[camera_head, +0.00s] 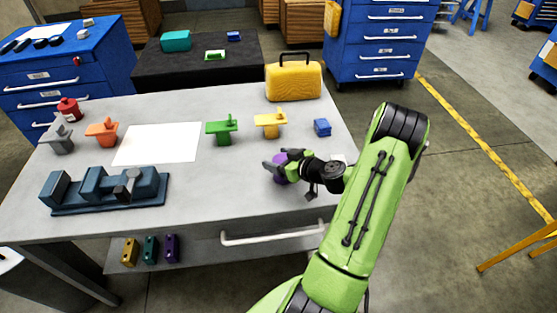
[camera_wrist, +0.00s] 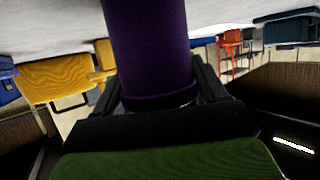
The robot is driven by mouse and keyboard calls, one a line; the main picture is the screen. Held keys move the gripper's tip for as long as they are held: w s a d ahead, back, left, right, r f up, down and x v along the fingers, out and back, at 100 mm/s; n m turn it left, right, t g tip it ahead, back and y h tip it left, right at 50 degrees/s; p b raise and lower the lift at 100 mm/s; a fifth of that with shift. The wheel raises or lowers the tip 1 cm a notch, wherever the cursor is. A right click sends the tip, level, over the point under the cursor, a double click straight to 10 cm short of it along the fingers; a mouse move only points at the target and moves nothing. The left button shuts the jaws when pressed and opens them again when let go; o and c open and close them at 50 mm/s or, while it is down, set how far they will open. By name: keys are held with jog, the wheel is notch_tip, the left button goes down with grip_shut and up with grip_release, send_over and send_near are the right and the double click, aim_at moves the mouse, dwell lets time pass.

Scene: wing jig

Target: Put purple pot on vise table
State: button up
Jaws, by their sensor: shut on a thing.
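The purple pot (camera_head: 280,171) is in the grip of my gripper (camera_head: 279,165), over the right part of the grey table (camera_head: 200,205). A dark blue vise (camera_head: 105,190) stands on the left of that table. In the wrist view the purple pot (camera_wrist: 150,50) fills the middle, with the dark fingers of my gripper (camera_wrist: 155,95) shut on either side of it. The wrist and fingers hide part of the pot in the head view. I cannot tell whether the pot touches the tabletop.
Green (camera_head: 222,128) and orange-yellow (camera_head: 270,124) pieces stand behind my gripper, with a small blue block (camera_head: 322,127) to the right. A yellow case (camera_head: 293,80) stands at the back edge. White paper (camera_head: 158,144) lies left of centre. The front middle is clear.

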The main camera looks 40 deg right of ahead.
jog(key=shift+r, duration=0.1)
jog(key=o, duration=1.1)
